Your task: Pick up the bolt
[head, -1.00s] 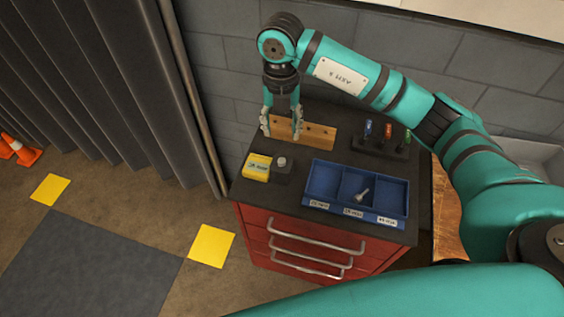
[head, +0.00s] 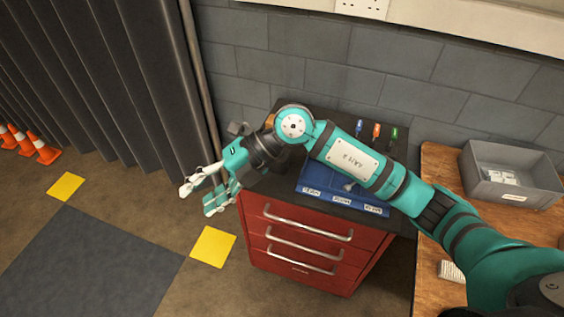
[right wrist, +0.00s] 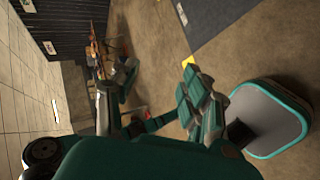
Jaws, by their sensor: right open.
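The bolt (head: 348,186) is a small grey metal piece in the middle compartment of the blue tray (head: 314,176), in the head view. My right forearm passes over the tray and hides its back part; only a bit of the bolt shows. My right gripper (head: 205,193) is open and empty. It points left, out past the left front edge of the cabinet and away from the bolt. In the right wrist view its fingers (right wrist: 158,85) are spread with nothing between them; the bolt is not seen there. My left gripper is not in view.
The tray stands on a red drawer cabinet (head: 300,245) with a dark top. Blue, orange and green-handled tools (head: 376,131) stand behind my arm. A grey bin (head: 512,178) is on the wooden bench at right. Orange cones (head: 45,150) stand at left. Floor before the cabinet is clear.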

